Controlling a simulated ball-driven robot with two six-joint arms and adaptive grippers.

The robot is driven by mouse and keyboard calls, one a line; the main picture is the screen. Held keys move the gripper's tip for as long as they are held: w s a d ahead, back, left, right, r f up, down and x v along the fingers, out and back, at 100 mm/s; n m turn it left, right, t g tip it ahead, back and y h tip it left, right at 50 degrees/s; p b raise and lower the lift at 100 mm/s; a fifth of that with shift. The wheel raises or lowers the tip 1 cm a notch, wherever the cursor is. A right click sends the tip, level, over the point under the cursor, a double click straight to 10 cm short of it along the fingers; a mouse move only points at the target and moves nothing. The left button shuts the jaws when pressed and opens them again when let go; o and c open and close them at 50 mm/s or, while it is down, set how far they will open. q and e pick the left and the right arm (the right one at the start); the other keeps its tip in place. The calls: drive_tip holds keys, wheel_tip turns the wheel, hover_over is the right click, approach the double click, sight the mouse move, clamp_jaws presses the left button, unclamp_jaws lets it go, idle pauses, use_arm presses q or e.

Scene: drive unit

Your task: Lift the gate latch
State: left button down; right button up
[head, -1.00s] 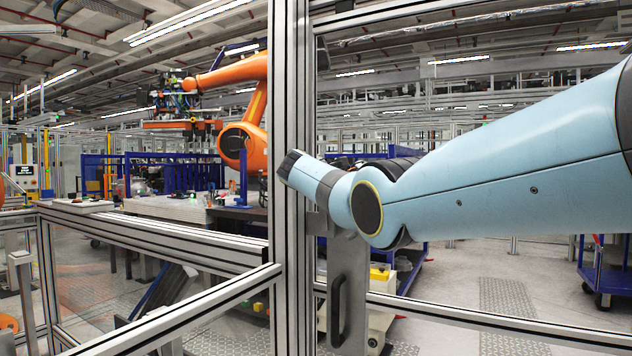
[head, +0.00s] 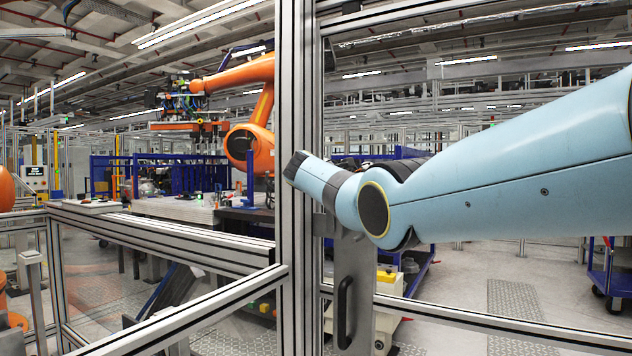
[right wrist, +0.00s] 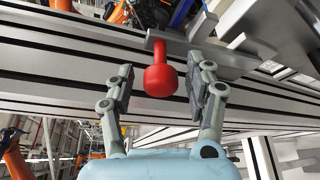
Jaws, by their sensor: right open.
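The latch shows in the right wrist view as a red knob (right wrist: 161,76) on a red stem, joined to a grey metal bar (right wrist: 200,52). My right gripper (right wrist: 162,88) is open, with one finger on each side of the knob. A gap shows between the knob and each finger, so neither appears to touch it. In the head view my right arm reaches from the right to the gate post (head: 299,270), where its gripper and the latch cannot be made out. A dark pull handle (head: 343,312) sits on a metal plate (head: 362,270) below the wrist. My left gripper is not in view.
Aluminium fence rails (head: 170,235) run left of the post, and a lower gate rail (head: 480,322) runs right. Beyond the fence stand an orange robot arm (head: 250,140), blue racks and a blue cart (head: 608,265).

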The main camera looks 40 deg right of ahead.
drive_tip(key=v, duration=1.1)
drive_tip(key=shift+s+a, duration=0.3)
drive_tip(key=shift+a, duration=0.05)
drive_tip(key=shift+f, duration=0.1)
